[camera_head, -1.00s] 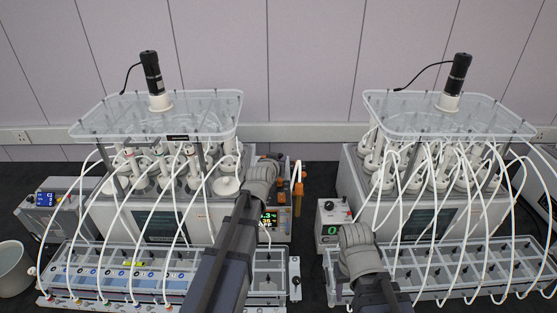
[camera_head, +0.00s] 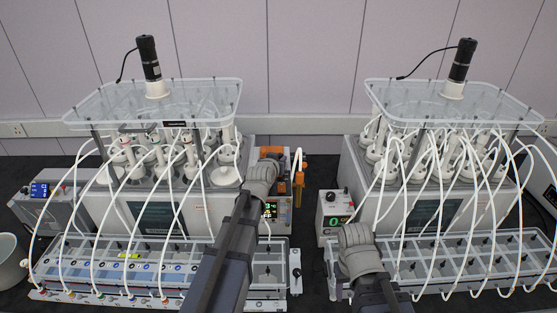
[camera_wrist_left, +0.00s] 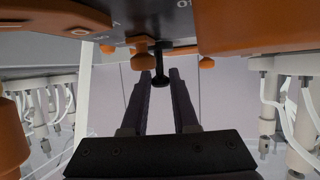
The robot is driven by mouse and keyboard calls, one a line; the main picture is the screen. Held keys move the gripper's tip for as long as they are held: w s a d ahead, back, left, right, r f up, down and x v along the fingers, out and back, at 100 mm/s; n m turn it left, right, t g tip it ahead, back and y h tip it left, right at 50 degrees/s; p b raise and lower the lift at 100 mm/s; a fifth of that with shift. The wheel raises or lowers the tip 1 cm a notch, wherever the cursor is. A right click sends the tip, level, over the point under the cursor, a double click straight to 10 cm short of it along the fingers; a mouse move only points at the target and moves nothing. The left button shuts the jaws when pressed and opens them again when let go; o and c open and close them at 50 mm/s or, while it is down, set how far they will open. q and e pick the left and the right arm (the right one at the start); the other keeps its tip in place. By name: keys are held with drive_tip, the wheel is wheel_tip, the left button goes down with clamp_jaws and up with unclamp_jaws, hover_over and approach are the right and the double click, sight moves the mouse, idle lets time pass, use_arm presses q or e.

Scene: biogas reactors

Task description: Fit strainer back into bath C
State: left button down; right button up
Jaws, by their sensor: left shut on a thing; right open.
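In the left wrist view my left gripper (camera_wrist_left: 160,85) points at the underside of an orange and grey unit (camera_wrist_left: 245,25). Its fingers are shut on a small black stem with a rounded end (camera_wrist_left: 160,72), which hangs below the unit; I cannot tell whether this is the strainer. In the head view my left arm reaches to the orange and grey circulator (camera_head: 275,153) at the right end of the left bath (camera_head: 155,205); its fingertips are hidden. My right gripper (camera_head: 352,235) is low before the right bath (camera_head: 420,205), its jaws hidden by the wrist. I cannot read a bath letter C.
Clear lids with black motors (camera_head: 149,58) stand over both baths. White tubes loop to front racks (camera_head: 270,262) of small cells. An orange-capped tube (camera_head: 298,185) stands beside the circulator. A grey control box (camera_head: 333,207) stands by the right bath. A white bucket (camera_head: 10,265) is far left.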

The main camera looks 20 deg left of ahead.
use_arm(q)
drive_tip(key=c, duration=0.6)
unclamp_jaws()
drive_tip(key=shift+s, duration=0.1)
drive_tip(key=p+v, duration=0.3)
drive_tip(key=v, duration=0.4)
drive_tip(key=shift+s+r, duration=0.2)
drive_tip(key=shift+s, duration=0.15)
drive_tip(key=shift+w, duration=0.1)
